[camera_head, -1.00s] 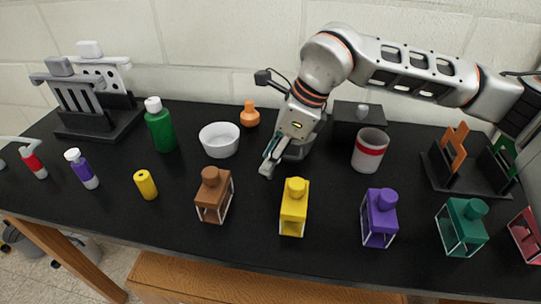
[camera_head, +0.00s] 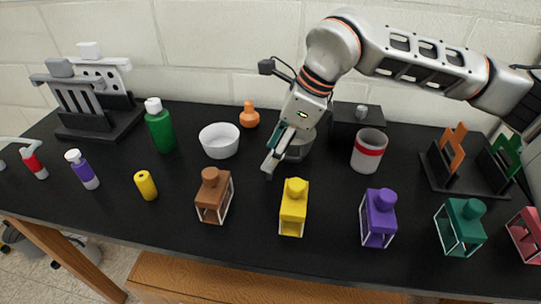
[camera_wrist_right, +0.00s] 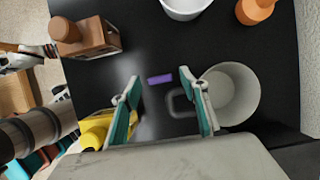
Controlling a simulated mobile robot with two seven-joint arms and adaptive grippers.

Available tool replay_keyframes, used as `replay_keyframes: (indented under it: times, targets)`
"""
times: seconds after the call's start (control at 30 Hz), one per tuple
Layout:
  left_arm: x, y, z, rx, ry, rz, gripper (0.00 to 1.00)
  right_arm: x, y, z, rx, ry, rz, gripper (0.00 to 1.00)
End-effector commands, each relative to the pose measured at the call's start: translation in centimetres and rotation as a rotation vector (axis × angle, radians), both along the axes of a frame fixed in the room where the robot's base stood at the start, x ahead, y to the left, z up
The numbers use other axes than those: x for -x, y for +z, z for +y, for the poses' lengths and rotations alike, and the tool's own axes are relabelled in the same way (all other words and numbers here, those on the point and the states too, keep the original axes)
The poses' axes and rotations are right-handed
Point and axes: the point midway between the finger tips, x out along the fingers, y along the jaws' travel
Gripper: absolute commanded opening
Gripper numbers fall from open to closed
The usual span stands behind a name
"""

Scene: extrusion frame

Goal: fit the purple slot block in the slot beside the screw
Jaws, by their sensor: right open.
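A small purple block (camera_wrist_right: 160,79) lies on the black table in the right wrist view. It lies just ahead of my right gripper (camera_wrist_right: 165,100), roughly between the lines of its two teal-padded fingers, and is untouched. My right gripper (camera_head: 270,165) is open and empty, pointing down in the head view. It hides the small block there. A larger purple bottle-topped frame (camera_head: 378,217) stands near the front edge. I cannot make out the screw or the slot.
A grey mug (camera_wrist_right: 232,93) stands close beside the right gripper, its handle near the small block. A white bowl (camera_head: 219,140) and an orange bottle (camera_head: 249,114) are left of it. Brown (camera_head: 213,195) and yellow (camera_head: 293,207) blocks stand in front. A red-banded cup (camera_head: 369,150) is right.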

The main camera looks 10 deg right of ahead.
Motion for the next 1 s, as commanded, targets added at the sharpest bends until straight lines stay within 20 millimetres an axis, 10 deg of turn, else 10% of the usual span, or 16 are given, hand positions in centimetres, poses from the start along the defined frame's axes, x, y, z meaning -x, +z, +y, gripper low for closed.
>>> replay_keyframes:
  times: [0.53,1.0]
  targets:
    - [-0.3,0.7,-0.2,0.009,0.001,-0.007,0.47,1.3,8.6,-3.3,0.000,-0.001,-0.003,0.47]
    - [0.3,2.9,-0.7,0.033,0.005,0.003,0.47,0.3,4.6,-2.3,0.002,0.003,0.001,0.47]
